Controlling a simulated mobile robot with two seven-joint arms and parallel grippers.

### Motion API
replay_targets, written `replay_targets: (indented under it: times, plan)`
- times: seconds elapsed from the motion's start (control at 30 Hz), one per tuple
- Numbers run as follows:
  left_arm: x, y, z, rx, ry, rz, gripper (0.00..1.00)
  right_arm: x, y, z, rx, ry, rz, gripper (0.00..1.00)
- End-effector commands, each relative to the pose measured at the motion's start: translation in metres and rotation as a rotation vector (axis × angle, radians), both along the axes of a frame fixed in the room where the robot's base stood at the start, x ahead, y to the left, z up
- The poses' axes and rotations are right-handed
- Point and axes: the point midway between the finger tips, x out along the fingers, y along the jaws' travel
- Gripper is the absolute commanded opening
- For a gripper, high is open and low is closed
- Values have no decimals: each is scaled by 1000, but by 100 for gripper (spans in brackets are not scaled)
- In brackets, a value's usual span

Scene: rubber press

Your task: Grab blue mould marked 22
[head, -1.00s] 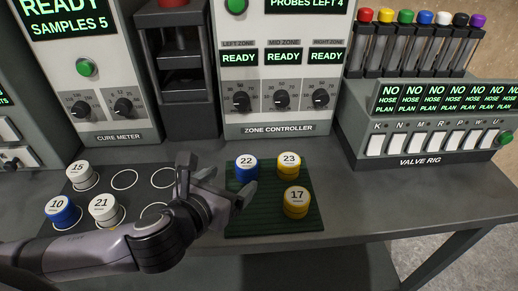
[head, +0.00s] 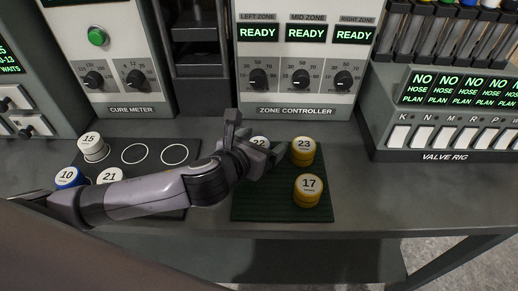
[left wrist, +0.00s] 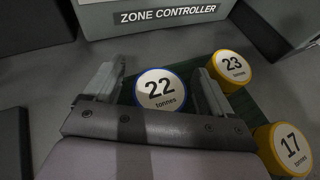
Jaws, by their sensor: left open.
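The blue mould marked 22 (head: 260,142) stands on the green ribbed mat (head: 262,207), mostly hidden behind my left gripper (head: 254,143) in the head view. In the left wrist view the mould (left wrist: 160,89) shows its white top with a blue rim. It lies between the two open fingers of my left gripper (left wrist: 162,84), with a small gap visible on each side. I cannot tell whether the fingers are low enough to be beside its wall. My right gripper is not in view.
Yellow moulds marked 23 (head: 303,151) and 17 (head: 308,190) stand on the same mat, to the right. A dark pad (head: 180,140) at left holds moulds marked 15 (head: 92,146), 10 (head: 67,177) and 21 (head: 110,175). The zone controller (head: 300,70) stands behind.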

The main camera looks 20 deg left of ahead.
Motion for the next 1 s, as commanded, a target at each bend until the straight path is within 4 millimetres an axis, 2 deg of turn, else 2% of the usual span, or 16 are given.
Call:
replay_targets:
  times: [0.27,0.3,0.37,0.4,0.47,0.5,0.83,1.0]
  plan:
    - [3,-1,-1,0,0,-1,84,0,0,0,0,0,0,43]
    - [3,-1,-1,0,0,-1,77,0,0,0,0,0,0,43]
    - [3,-1,-1,0,0,-1,58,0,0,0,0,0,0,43]
    - [3,-1,-1,0,0,-1,45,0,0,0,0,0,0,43]
    - [3,-1,-1,0,0,-1,25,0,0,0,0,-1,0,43]
    - [3,-1,-1,0,0,-1,20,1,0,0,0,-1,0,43]
    - [3,-1,4,-1,-3,-1,20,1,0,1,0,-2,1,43]
    - [3,-1,21,-1,-6,0,20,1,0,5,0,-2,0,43]
